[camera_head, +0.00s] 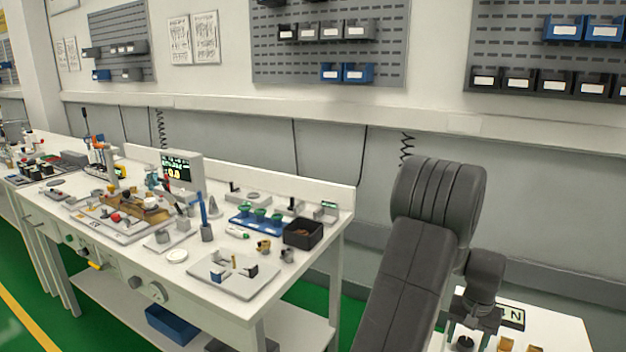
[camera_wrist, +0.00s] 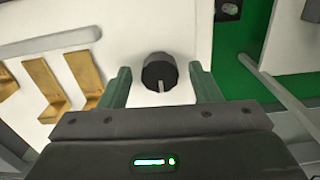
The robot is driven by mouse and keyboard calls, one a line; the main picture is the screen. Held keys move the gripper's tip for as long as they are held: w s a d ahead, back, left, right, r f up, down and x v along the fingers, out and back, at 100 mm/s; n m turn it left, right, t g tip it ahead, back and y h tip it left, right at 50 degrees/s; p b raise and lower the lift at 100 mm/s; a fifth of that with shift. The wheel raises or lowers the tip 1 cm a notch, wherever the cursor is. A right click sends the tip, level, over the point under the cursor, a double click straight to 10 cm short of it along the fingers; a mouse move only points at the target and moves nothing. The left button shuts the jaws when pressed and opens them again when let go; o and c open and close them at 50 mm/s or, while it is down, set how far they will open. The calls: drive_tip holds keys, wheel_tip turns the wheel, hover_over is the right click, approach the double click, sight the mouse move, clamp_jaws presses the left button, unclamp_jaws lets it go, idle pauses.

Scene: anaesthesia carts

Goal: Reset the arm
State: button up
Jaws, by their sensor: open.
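My gripper (camera_wrist: 161,80) shows in the wrist view with its two green-grey fingers apart. A dark round knob-like part (camera_wrist: 159,70) with a light pointer mark lies between the fingers in the picture, on a white surface. I see no contact between it and the fingers, and the depth between them is hard to judge. In the camera_head view my dark grey arm rises at the right and bends over.
Brass angle brackets (camera_wrist: 84,75) lie left of the fingers. A white workbench (camera_head: 205,290) crowded with parts and a small display (camera_head: 181,170) stands at the left. Pegboards with bins hang behind.

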drive_tip(key=n, duration=0.4)
drive_tip(key=shift+b, duration=0.3)
drive_tip(key=shift+n+b, duration=0.3)
drive_tip(key=shift+n, duration=1.2)
